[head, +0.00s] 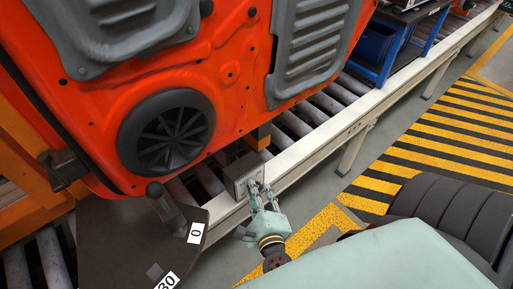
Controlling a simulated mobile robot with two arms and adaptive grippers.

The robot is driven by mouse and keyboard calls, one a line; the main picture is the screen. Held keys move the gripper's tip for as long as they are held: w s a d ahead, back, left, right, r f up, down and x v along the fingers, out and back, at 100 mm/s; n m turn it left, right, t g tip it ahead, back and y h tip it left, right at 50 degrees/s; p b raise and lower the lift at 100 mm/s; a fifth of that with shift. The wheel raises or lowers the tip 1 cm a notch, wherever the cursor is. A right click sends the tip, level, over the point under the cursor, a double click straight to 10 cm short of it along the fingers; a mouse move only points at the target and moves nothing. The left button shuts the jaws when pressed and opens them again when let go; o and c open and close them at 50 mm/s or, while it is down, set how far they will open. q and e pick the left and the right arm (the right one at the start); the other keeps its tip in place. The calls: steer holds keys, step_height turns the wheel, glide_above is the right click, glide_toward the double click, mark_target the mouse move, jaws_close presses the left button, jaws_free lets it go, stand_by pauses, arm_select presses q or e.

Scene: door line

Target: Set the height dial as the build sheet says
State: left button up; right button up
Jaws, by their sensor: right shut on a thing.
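My right gripper (260,194) reaches up from the bottom middle. Its fingers are shut at the pale front face of a small dark box (244,170) by the conveyor rail. The part between the fingers is mostly hidden; it may be the height dial's knob, but I cannot read any setting there. At the lower left is a dark plate (118,235) with white labels reading 0 (196,233) and 30 (167,281). A dark lever (167,210) with a rounded end stands over this plate, apart from my gripper. No build sheet is readable. My left gripper is out of view.
An orange door panel (225,75) with a round black speaker (166,130) fills the upper left, close above the box. The conveyor's pale rail (310,143) runs to the upper right. A blue bin (374,42) stands farther along. Yellow-striped floor (440,135) lies open at right.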

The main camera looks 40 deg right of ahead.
steer(key=shift+s+a+f+p, duration=0.15)
steer(key=shift+f+p, duration=0.1)
steer(key=shift+p, duration=0.05)
steer(key=shift+c, duration=0.2)
